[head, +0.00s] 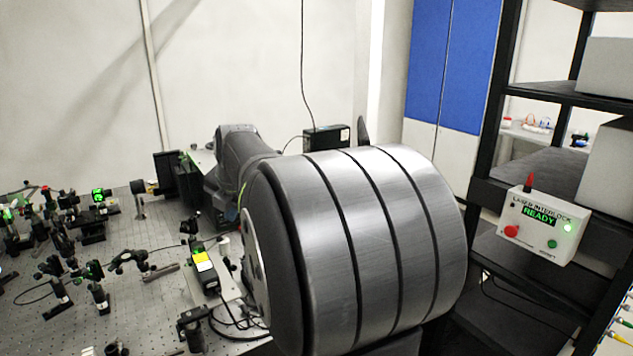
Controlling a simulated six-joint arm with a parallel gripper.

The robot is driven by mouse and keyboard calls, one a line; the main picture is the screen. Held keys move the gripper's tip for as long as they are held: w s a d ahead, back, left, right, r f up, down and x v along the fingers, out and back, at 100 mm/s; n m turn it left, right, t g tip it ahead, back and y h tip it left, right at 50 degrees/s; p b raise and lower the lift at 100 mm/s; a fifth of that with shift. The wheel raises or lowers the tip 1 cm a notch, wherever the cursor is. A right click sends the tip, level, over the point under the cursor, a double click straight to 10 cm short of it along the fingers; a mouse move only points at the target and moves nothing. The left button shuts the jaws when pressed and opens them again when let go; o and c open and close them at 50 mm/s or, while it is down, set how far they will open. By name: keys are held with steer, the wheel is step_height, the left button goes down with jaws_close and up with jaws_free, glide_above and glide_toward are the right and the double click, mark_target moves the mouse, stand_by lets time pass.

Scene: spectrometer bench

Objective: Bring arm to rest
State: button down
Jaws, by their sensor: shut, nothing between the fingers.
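My arm fills the middle of the head view, large and close to the camera, and hides part of the bench and whatever lies behind it. My gripper does not show in this view, so I cannot see its fingers or where it is relative to the bench.
The optical bench (140,309) at the left carries several mounts and a black laser module with a yellow label (204,262). At the right, an interlock box (541,226) reads READY, with a lit green lamp, beside dark shelving (557,174). Blue-and-white cabinet doors (443,62) stand behind.

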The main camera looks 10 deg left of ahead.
steer(key=shift+n+t+h, duration=0.4)
steer(key=shift+t+h, duration=0.3)
steer(key=shift+h, duration=0.1)
steer(key=shift+w+a+f, duration=0.15)
steer(key=shift+a+f, duration=1.95)
steer(key=shift+f, duration=0.05)
steer(key=shift+w+a+f, duration=0.1)
steer(key=shift+a+f, duration=1.95)
steer(key=shift+f, duration=0.05)
steer(key=shift+a+r+n+t+h, duration=0.1)
steer(key=shift+a+n+t+h, duration=0.35)
steer(key=shift+a, duration=0.8)
steer(key=shift+s+t, duration=0.15)
steer(key=shift+t, duration=0.3)
steer(key=shift+h, duration=0.25)
